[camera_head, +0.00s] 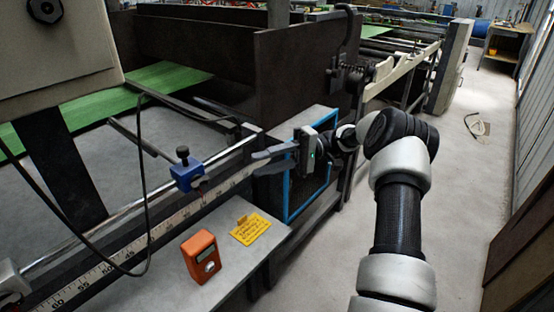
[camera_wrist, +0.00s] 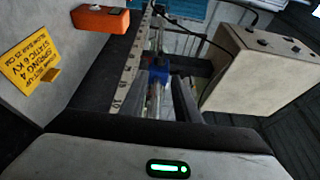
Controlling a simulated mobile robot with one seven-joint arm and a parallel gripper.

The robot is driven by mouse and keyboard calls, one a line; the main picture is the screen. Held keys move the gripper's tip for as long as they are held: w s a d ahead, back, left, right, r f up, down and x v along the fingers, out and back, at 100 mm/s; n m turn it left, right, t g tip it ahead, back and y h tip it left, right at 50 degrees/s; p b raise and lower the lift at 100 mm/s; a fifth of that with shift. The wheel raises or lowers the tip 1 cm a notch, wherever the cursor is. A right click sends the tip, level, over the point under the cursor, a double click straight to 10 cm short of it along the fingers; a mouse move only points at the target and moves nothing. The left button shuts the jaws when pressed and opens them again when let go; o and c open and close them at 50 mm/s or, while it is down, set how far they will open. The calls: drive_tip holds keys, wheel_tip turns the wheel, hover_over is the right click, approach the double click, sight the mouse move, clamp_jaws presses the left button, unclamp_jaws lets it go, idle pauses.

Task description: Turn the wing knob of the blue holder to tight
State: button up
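The blue holder (camera_head: 188,176) sits clamped on a shiny rail beside a ruler scale, left of centre in the head view. A dark wing knob (camera_head: 182,152) stands on its top. The holder also shows in the wrist view (camera_wrist: 158,74), where its knob cannot be made out clearly. My gripper (camera_head: 254,163) is to the right of the holder, clearly apart from it, with its fingers pointing left toward it.
An orange device (camera_head: 201,256) and a yellow label (camera_head: 249,229) are on the grey ledge in front of the rail. A black cable loops near the rail at left. A grey box (camera_head: 60,50) hangs at upper left. A dark machine panel (camera_head: 300,75) stands behind my gripper.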

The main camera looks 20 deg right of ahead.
drive_tip(key=v, duration=0.4)
drive_tip(key=shift+a, duration=0.1)
drive_tip(key=s+a+r+m+h, duration=0.2)
drive_tip(key=s+a+r+h, duration=0.2)
drive_tip(key=s+a+h, duration=0.45)
drive_tip(key=s+d+r+t+h, duration=0.2)
drive_tip(key=s+t+h, duration=0.3)
drive_tip(key=s, duration=0.5)
drive_tip(key=s+d+r+t+h, duration=0.1)
drive_tip(key=s+r+t+h, duration=0.3)
drive_tip(key=s, duration=0.6)
wheel_tip(320, 180, up, 13)
drive_tip(key=p, duration=1.3)
drive_tip(key=shift+p, duration=0.4)
